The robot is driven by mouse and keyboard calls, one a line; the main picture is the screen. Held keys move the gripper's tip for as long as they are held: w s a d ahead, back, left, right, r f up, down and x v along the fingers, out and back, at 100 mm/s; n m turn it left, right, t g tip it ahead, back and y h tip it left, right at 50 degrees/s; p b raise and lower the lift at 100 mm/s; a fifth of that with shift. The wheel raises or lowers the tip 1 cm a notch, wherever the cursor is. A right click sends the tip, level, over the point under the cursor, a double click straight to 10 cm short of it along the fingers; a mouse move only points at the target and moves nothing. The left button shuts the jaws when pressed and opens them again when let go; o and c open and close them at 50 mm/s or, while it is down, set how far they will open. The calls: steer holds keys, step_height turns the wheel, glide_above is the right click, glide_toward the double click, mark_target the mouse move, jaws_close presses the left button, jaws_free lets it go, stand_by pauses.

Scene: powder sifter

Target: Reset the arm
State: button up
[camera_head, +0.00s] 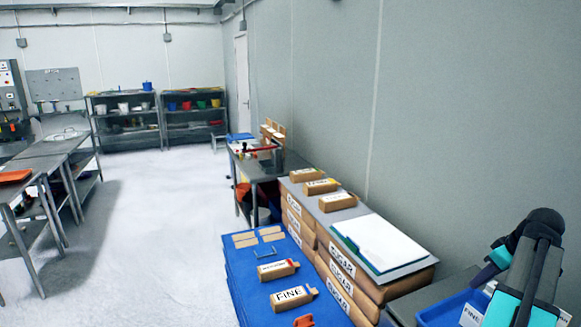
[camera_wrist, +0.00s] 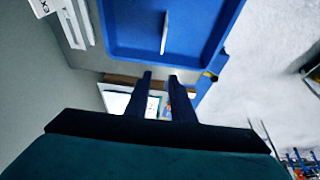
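My arm (camera_head: 530,268) is folded at the right edge of the head view, above a blue tray (camera_head: 436,312). My gripper (camera_wrist: 160,77) shows in the wrist view as two dark fingers with a gap between them. It is open, and nothing is seen between the fingertips. The fingertips point toward a blue tray's edge (camera_wrist: 128,55) in the wrist view, apart from it as far as I can tell. A thin pale item (camera_wrist: 165,32) is inside that tray. My gripper's fingers are not clearly seen in the head view.
Stacked sugar boxes (camera_head: 340,268) carry a white board (camera_head: 378,243) and small packs along the wall. A blue-topped stand (camera_head: 240,275) holds several packs, one marked FINE (camera_head: 293,297). A work table (camera_head: 262,168) stands behind. The pale floor (camera_head: 160,220) to the left is clear.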

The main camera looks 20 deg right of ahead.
steer(key=w+a+f+n+y, duration=0.1)
steer(key=w+a+f, duration=0.3)
steer(key=w+a, duration=0.1)
steer(key=w+a+f+n+g+y+b, duration=0.1)
steer(key=w+a+f, duration=0.4)
steer(key=w+a+f+n+y, duration=0.1)
steer(key=w+a+f, duration=0.4)
steer(key=a, duration=0.1)
steer(key=shift+w+f+g, duration=0.2)
steer(key=shift+f+g, duration=0.05)
steer(key=shift+g, duration=0.05)
steer(key=s+a+f+n+g+y+b, duration=0.1)
steer(key=a+f+n+g, duration=0.15)
steer(key=a+f, duration=1.15)
steer(key=a+f+n+g+b, duration=0.1)
steer(key=a+f+g, duration=0.2)
steer(key=a+f, duration=1.15)
steer(key=s+a+f+g+h+b, duration=0.1)
steer(key=s+a+f+g, duration=0.1)
steer(key=s+a+f, duration=0.45)
steer(key=s+a+f+g+h+b, duration=0.15)
steer(key=s+a+f, duration=0.25)
steer(key=s+a, duration=0.5)
steer(key=s+d+f+m+h, duration=0.1)
steer(key=s+f+m, duration=0.3)
steer(key=s+m, duration=0.2)
steer(key=shift+s+d+f+h+p, duration=0.15)
steer(key=shift+d+f+h+p, duration=0.15)
steer(key=shift+h+p, duration=0.1)
